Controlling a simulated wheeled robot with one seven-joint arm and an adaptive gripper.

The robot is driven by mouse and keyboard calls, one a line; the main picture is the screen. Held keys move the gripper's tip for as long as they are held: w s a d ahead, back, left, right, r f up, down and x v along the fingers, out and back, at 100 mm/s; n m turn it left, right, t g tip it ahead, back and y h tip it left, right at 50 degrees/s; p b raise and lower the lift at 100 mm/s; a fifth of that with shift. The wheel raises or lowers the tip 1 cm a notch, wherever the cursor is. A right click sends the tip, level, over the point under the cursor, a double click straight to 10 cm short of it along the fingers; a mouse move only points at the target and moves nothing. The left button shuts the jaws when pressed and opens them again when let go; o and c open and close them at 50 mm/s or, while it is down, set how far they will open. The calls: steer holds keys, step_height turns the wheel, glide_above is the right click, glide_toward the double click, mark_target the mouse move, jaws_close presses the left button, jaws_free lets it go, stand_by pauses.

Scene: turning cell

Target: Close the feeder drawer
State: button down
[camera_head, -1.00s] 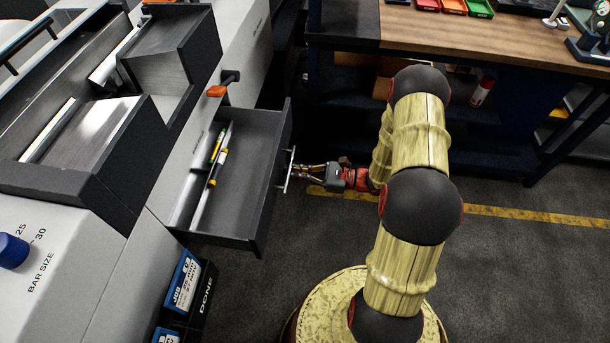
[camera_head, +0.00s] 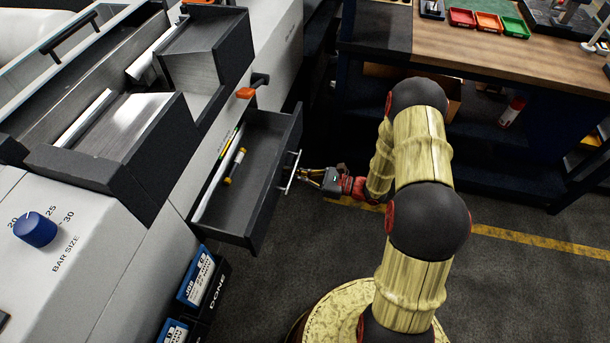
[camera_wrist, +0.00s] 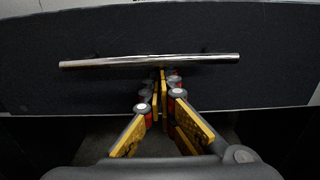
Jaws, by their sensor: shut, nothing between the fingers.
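The feeder drawer (camera_head: 240,205) stands partly open from the light grey machine, with a few pens or markers inside it. Its dark front carries a silver bar handle (camera_head: 291,172). In the wrist view the drawer front (camera_wrist: 60,85) fills the upper part and the handle (camera_wrist: 110,62) runs across it. My gripper (camera_head: 303,172) is shut and empty, its fingertips at the middle of the handle. In the wrist view the fingertips (camera_wrist: 163,72) meet just below or at the bar. Whether they touch it or the drawer front I cannot tell.
An orange-tipped lever (camera_head: 246,92) sticks out above the drawer. A blue box marked JOB (camera_head: 197,277) and a DONE bin (camera_head: 215,285) stand below it. A workbench (camera_head: 480,45) with small coloured trays is at the back right. The floor right of my arm is clear.

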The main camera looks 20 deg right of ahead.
mark_target(281, 171)
steer(key=x, duration=1.5)
steer(key=shift+w+a+f, duration=0.1)
steer(key=shift+w+a, duration=0.1)
steer(key=shift+a, duration=0.15)
steer(key=shift+w+a, duration=0.25)
steer(key=shift+a, duration=0.05)
steer(key=shift+d, duration=0.2)
steer(key=p+v, duration=0.2)
steer(key=v, duration=1)
steer(key=shift+s+d+p, duration=0.2)
steer(key=shift+s+p, duration=0.05)
steer(key=shift+p, duration=0.1)
steer(key=shift+s+d, duration=0.4)
steer(key=shift+d, duration=0.1)
